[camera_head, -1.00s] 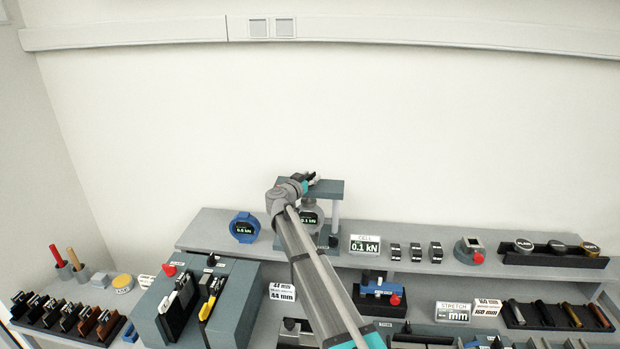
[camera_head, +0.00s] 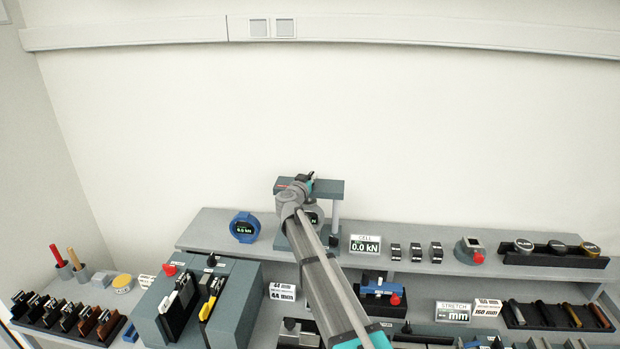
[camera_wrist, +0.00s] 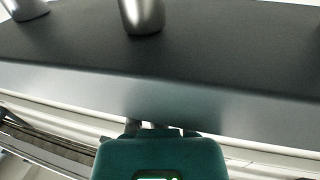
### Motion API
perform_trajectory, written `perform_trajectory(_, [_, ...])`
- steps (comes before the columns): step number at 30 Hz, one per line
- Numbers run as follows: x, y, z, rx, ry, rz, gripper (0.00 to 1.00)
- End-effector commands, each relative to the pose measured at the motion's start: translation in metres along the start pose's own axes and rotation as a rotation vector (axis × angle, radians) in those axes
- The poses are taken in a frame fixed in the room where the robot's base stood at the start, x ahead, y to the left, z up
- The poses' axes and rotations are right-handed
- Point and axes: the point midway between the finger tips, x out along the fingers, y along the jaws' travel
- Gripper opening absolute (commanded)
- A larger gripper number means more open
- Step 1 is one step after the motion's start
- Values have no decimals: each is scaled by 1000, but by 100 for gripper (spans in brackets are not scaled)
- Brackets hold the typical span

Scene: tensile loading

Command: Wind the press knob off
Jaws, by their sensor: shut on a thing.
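The press stands on the raised shelf behind my arm, and its dark grey-green top plate (camera_head: 327,186) and silver post (camera_head: 335,210) show in the head view. My gripper (camera_head: 309,178) is at the top plate, left of its middle, shut on the press knob. The knob is hidden by my gripper and wrist. In the wrist view my gripper (camera_wrist: 155,128) shows at the bottom, in front of the dark plate (camera_wrist: 220,75); its grip is hidden there. The cell display (camera_head: 364,246) reads 0.0 kN.
A blue round gauge (camera_head: 244,227) stands left of the press. Several small black blocks (camera_head: 415,251) and a grey block with a red knob (camera_head: 469,249) stand to the right.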

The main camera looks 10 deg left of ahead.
Motion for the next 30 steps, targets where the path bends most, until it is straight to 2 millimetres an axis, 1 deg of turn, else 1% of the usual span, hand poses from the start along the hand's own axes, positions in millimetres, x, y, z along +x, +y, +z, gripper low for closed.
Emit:
perform_trajectory(7, [0, 0, 0, 0, 0, -99, 0])
perform_trajectory(17, [0, -1, 0, 0, 0, -111, 0])
perform_trajectory(18, [0, -1, 0, 0, 0, -111, 19])
perform_trajectory(23, [0, -1, 0, 0, 0, -110, 49])
perform_trajectory(24, [0, 0, 0, 0, 0, -110, 51])
perform_trajectory(30, [0, 0, 0, 0, 0, -109, 51])
